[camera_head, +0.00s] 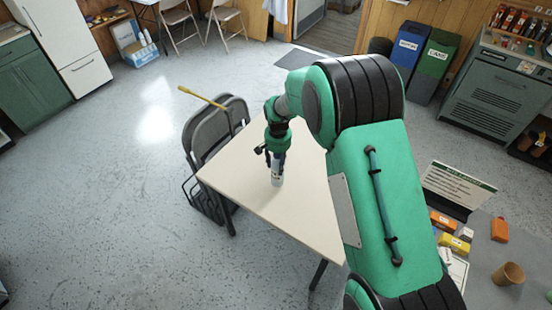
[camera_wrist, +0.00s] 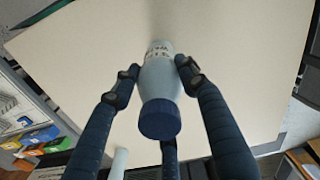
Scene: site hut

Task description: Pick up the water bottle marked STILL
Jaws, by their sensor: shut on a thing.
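The water bottle (camera_head: 277,175) is small and pale, upright on or just above the beige table (camera_head: 238,182) in the head view. In the wrist view the bottle (camera_wrist: 160,82) shows a blue cap towards the camera and a printed band at its far end. The print is too small to read. My gripper (camera_wrist: 158,72) has its dark fingers closed around the bottle from both sides, with another finger below the cap. In the head view my gripper (camera_head: 275,158) is at the bottle's upper part. I cannot tell whether the bottle's base touches the table.
Folded grey chairs (camera_head: 198,140) lean at the table's left edge, with a yellow-handled tool over them. At right, a grey surface holds a sign (camera_head: 458,185), colored boxes and a brown cup (camera_head: 508,273). The rest of the beige tabletop is clear. Floor at left is open.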

